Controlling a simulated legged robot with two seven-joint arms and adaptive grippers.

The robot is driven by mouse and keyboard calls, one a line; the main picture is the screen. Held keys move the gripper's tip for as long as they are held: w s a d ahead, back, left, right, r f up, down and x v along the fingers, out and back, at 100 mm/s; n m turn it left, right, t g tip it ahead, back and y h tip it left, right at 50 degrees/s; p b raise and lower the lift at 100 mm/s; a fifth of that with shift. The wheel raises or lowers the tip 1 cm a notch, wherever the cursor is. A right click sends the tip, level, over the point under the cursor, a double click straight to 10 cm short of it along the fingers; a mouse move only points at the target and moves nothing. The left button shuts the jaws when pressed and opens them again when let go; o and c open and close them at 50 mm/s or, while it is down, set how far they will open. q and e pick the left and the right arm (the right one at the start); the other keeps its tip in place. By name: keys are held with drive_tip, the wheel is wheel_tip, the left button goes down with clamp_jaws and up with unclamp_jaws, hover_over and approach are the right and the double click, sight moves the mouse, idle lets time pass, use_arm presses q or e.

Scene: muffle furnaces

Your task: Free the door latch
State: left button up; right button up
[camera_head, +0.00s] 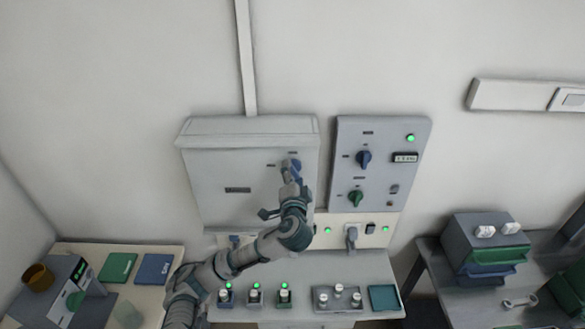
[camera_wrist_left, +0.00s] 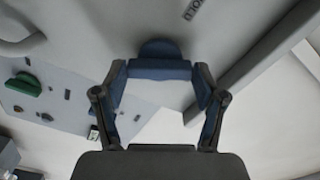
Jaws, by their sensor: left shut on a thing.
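The furnace door (camera_head: 225,185) is a grey panel on the wall unit. The blue door latch (camera_head: 296,164) sits at its upper right, and my arm hides part of it. My left gripper (camera_head: 291,176) reaches up from below and is shut on the latch. In the left wrist view the latch (camera_wrist_left: 160,49) shows as a blue rounded piece between the fingertips of my left gripper (camera_wrist_left: 160,76). A dark label is beside it, too cropped to read fully. My right gripper is in neither view.
Right of the door is a control panel (camera_head: 378,135) with a blue knob (camera_head: 363,159), a green knob (camera_head: 356,198) and a display. Below, a bench (camera_head: 330,266) holds small lit fixtures, a metal tray (camera_head: 322,305) and a teal tray (camera_head: 384,298). Side tables stand left and right.

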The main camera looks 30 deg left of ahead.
use_arm(q)
drive_tip(key=m+p, duration=0.3)
drive_tip(key=m, duration=0.1)
drive_tip(key=shift+f+m+p, duration=0.15)
drive_tip(key=shift+m+p, duration=0.55)
drive_tip(key=shift+p, duration=0.1)
drive_tip(key=shift+f, duration=0.15)
drive_tip(key=o, duration=1.1)
drive_tip(key=shift+o, duration=0.2)
drive_tip(key=shift+w, duration=0.15)
drive_tip(key=v, duration=1.2)
